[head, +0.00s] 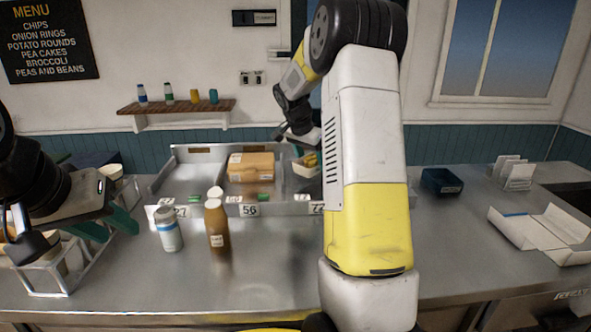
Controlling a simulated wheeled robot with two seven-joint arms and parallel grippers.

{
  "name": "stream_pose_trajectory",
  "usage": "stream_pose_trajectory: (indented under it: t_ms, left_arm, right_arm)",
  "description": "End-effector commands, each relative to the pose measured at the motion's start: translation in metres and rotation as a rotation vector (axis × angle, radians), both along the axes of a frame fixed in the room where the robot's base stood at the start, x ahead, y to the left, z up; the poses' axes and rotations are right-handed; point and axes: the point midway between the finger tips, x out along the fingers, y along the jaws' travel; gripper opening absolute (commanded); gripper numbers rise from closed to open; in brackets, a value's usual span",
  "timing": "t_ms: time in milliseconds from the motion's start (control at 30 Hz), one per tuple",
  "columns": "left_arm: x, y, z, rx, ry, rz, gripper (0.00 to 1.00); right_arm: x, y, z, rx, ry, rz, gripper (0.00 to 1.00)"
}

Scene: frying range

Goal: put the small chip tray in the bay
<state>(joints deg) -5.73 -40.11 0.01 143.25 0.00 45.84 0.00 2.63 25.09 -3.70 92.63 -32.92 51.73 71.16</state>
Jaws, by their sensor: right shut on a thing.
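The small chip tray (304,168) is a pale tray with yellow chips, at the right section of the metal rack. My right gripper (303,145) is shut on it from above; my arm hides part of both. I cannot tell whether the tray touches the rack floor. The rack (189,182) has bays with number cards: 27 at left, 56 in the middle (249,210), and one at right starting with 72, partly hidden. The left bay looks empty; a brown box (251,167) sits in the middle one. My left gripper (107,225) is open and empty above a wire rack.
A white bottle (169,230) and a brown bottle (216,226) stand in front of the rack. The wire rack (82,267) is at left. A dark blue tub (441,181) and an open white box (541,235) are at right. The front counter centre is clear.

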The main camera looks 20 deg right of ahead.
Motion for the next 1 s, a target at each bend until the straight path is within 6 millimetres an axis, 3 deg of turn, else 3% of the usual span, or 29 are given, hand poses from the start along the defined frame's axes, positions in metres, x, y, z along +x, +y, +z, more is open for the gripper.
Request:
stream_pose_trajectory:
  t_ms: [233,467,833,867,933,1000]
  left_arm:
    - [0.000,0.000,0.000,0.000,0.000,0.000,0.36]
    - [0.000,0.000,0.000,0.000,0.000,0.000,0.36]
    - [0.000,0.000,0.000,0.000,0.000,0.000,0.36]
    - [0.000,0.000,0.000,0.000,0.000,0.000,0.36]
    - [0.000,0.000,0.000,0.000,0.000,0.000,0.36]
    - [0.000,0.000,0.000,0.000,0.000,0.000,0.36]
  right_arm:
    - [0.010,-0.011,-0.007,0.000,0.002,0.001,0.23]
    - [0.009,-0.010,-0.036,0.001,0.002,0.001,0.23]
    - [0.009,-0.010,-0.040,0.000,0.002,0.001,0.23]
    - [0.009,-0.010,-0.040,0.000,0.001,0.000,0.74]
    - [0.009,-0.010,-0.039,0.000,0.001,0.000,0.88]
    - [0.009,-0.010,-0.039,0.001,0.001,0.000,0.90]
